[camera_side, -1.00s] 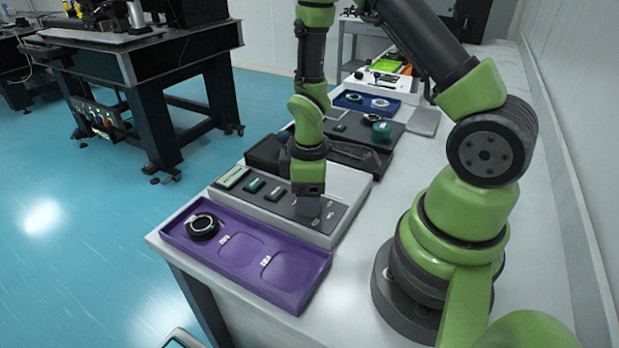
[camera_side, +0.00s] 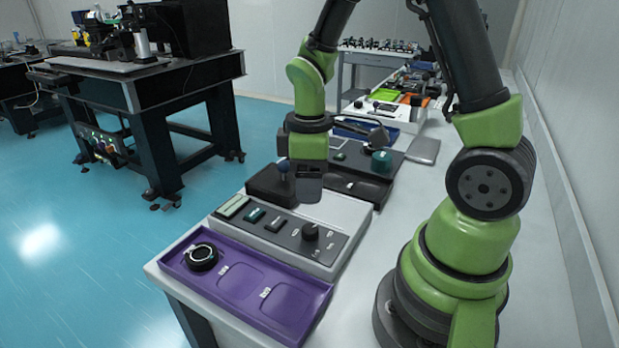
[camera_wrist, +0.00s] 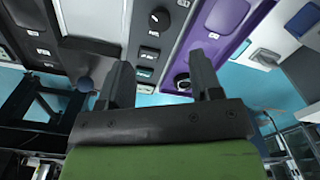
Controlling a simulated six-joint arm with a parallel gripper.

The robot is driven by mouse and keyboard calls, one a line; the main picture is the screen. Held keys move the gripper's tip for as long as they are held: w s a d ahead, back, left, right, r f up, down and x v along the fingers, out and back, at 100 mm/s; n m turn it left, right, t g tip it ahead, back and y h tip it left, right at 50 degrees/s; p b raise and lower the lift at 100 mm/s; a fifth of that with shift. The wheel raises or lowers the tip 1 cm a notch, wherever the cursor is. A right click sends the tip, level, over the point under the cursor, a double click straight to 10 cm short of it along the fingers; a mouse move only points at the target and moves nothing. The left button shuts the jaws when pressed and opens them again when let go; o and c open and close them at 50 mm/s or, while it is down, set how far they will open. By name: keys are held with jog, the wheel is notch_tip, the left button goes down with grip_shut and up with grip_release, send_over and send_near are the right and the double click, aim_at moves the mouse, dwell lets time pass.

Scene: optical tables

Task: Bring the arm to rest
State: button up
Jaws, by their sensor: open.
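My gripper (camera_side: 309,184) hangs above the bench, near the back edge of the grey control box (camera_side: 340,212) and in front of the black device. In the wrist view my gripper (camera_wrist: 160,84) shows its two dark fingers spread apart with nothing between them. The arm is raised and bent, not folded. The black knob (camera_side: 310,232) on the control box is in plain view below the gripper.
A purple tray (camera_side: 305,308) with a black ring (camera_side: 201,257) in its left recess lies at the front. A black device with a blue-topped stick (camera_side: 283,170) stands behind the control box.

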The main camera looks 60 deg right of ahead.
jog(key=s+a+r+m+t+y, duration=0.1)
jog(key=s+a+r+m+t, duration=0.2)
jog(key=r, duration=0.5)
jog(key=s+a+r+m+t+y, duration=0.1)
jog(key=s+a+r+m+t, duration=0.3)
jog(key=s+r+m, duration=0.2)
notch_tip(320, 180, up, 3)
jog(key=shift+f, duration=0.2)
dwell(0.5)
